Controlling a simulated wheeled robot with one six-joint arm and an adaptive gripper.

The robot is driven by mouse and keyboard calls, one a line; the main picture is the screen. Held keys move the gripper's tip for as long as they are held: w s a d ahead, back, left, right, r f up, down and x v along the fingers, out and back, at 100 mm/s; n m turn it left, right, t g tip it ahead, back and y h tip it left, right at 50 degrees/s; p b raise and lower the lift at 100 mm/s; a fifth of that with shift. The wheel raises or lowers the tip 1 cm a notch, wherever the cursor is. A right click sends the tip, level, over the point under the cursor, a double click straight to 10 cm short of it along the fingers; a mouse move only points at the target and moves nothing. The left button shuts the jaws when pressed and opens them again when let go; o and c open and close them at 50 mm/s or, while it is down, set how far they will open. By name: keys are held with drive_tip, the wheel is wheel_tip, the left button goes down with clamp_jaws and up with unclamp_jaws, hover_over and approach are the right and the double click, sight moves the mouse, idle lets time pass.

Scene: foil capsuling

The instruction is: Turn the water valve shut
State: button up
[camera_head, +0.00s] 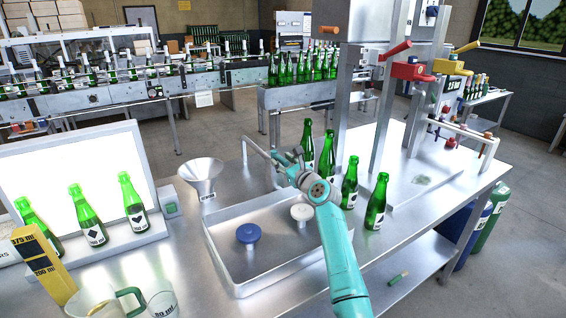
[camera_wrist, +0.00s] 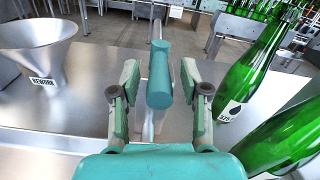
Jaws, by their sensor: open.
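A grey bent pipe (camera_head: 258,152) stands at the back edge of the metal basin (camera_head: 218,262). My gripper (camera_head: 289,156) is at the pipe's right end. In the wrist view, a teal rounded cylinder (camera_wrist: 160,76) in line with a grey pipe lies between the fingers of my gripper (camera_wrist: 160,98). It looks like the water valve's handle, but I cannot be sure. The fingers are apart, with a gap on each side of it. In the head view my gripper and arm hide this part, so how far the valve is turned cannot be told.
Green bottles (camera_head: 349,183) stand close to the right of my arm; one bottle (camera_wrist: 250,70) is near the right finger. A steel funnel (camera_head: 201,175) stands to the left. The basin holds a blue round piece (camera_head: 248,234) and a white one (camera_head: 301,212).

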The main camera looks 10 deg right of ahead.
clamp_jaws()
drive_tip(key=shift+d+y, duration=0.1)
drive_tip(key=shift+y, duration=0.2)
drive_tip(key=shift+w+d+n+g+y, duration=0.2)
drive_tip(key=shift+d+n+g+y, duration=0.1)
drive_tip(key=shift+n+g+y, duration=0.55)
drive_tip(key=shift+w+d+n+g+y, duration=0.3)
drive_tip(key=shift+n+y, duration=0.4)
drive_tip(key=shift+y, duration=0.3)
drive_tip(key=shift+w+d+n+g+y, duration=0.1)
drive_tip(key=shift+d+n+g+y, duration=0.15)
drive_tip(key=shift+n+g+y, duration=0.6)
drive_tip(key=shift+f, duration=0.1)
unclamp_jaws()
